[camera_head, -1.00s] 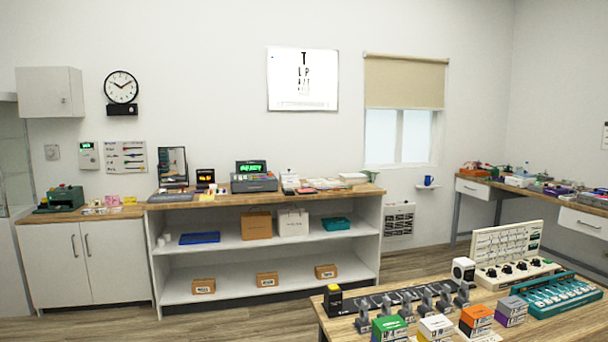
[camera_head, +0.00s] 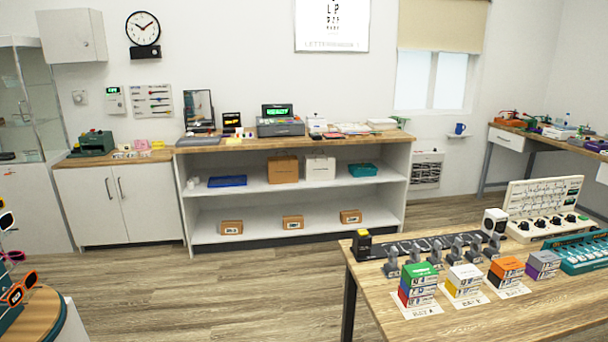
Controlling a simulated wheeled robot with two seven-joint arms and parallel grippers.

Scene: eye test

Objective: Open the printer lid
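A dark grey machine (camera_head: 280,127) with a green-lit display stands on the wooden top of the long counter against the back wall. Neither of my grippers is in view, and nothing touches the machine.
The long counter (camera_head: 297,237) has open shelves with boxes. A wooden table (camera_head: 443,319) with stacked small boxes fills the front right. A round stand with eyeglasses (camera_head: 20,290) is at front left. The wood floor (camera_head: 200,297) between them is clear.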

